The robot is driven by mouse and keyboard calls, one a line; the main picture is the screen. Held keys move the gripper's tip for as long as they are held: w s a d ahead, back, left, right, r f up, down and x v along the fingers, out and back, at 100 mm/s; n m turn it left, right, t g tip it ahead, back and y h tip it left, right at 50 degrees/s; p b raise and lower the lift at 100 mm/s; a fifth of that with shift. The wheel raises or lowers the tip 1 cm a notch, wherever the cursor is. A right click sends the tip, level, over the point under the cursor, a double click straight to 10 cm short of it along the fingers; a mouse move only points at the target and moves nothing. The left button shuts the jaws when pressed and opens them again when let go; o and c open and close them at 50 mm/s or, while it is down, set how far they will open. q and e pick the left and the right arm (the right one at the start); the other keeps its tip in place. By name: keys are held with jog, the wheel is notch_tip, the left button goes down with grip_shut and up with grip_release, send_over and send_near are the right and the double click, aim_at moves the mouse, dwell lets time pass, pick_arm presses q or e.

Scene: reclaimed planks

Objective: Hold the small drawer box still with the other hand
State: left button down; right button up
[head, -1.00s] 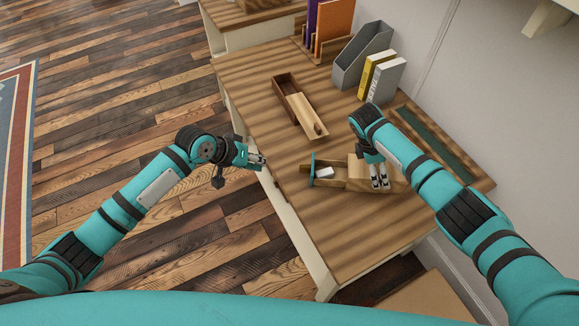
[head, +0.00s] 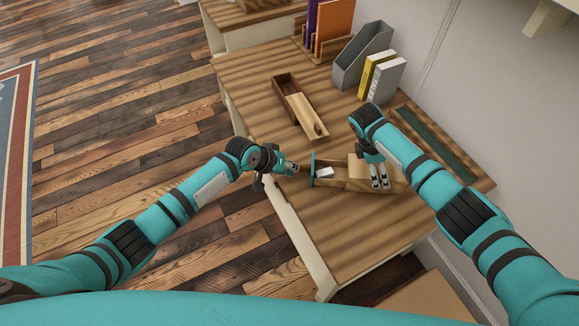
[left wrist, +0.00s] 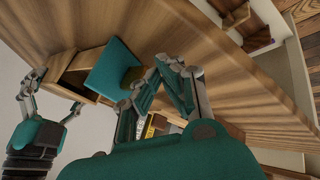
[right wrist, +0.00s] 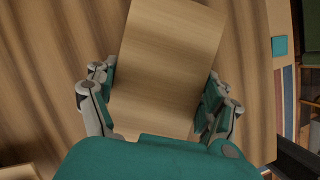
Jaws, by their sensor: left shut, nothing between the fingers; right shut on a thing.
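The small drawer box (head: 357,166) is light wood and lies on the desk, its drawer (head: 335,182) pulled out to the left. A white block (head: 325,172) lies inside. The drawer has a teal front (head: 313,170), seen large in the left wrist view (left wrist: 108,68) with a wooden knob (left wrist: 132,75). My right gripper (head: 380,180) is shut on the box; the right wrist view shows its fingers on both sides of the plain box top (right wrist: 165,65). My left gripper (head: 293,168) is shut and empty, just left of the knob side; contact cannot be told.
An open wooden box with a sliding lid (head: 300,107) lies behind on the desk (head: 255,80). A grey file holder (head: 362,58) and yellow and white books (head: 385,78) stand at the back. A green-lined tray (head: 435,145) lies right. The front desk area is clear.

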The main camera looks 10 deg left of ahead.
aim_at(311, 169)
pick_arm(q)
jog(key=d, duration=1)
jog(key=shift+w+d, duration=0.1)
jog(key=shift+d, duration=0.1)
jog(key=a, duration=0.4)
jog(key=shift+a, duration=0.2)
jog(key=v, duration=1)
jog(key=shift+d, duration=0.1)
pick_arm(e)
jog(key=o, duration=1.3)
